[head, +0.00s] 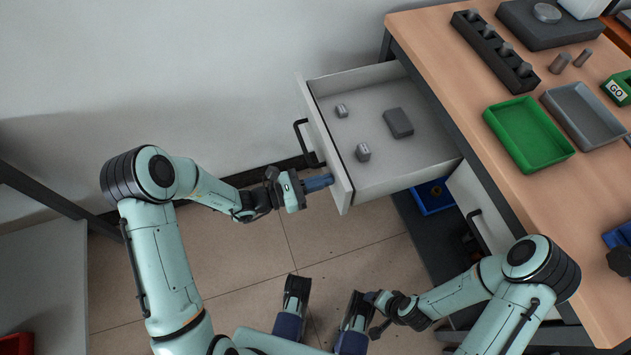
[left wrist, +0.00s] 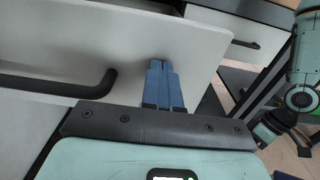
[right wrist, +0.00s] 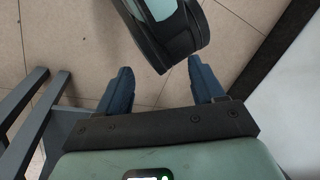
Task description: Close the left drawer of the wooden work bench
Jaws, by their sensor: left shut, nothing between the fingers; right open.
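The left drawer (head: 385,150) of the wooden work bench (head: 440,45) is pulled far out. It holds a flat dark block and two small metal pieces. Its white front panel (head: 318,135) carries a black handle (head: 303,140), which also shows in the left wrist view (left wrist: 70,88). My left gripper (head: 328,182) is shut and empty, with its blue fingertips at the outer face of the front panel, near the panel's near end and beside the handle. Whether the tips touch the panel I cannot tell. My right gripper (right wrist: 160,82) is open and empty over the floor.
A second drawer front (head: 482,215) with a black handle is right of the open drawer, under the bench top. A blue bin (head: 432,197) stands below. The bench top holds a green tray (head: 528,135) and a grey tray (head: 583,115). Floor left of the drawer is clear.

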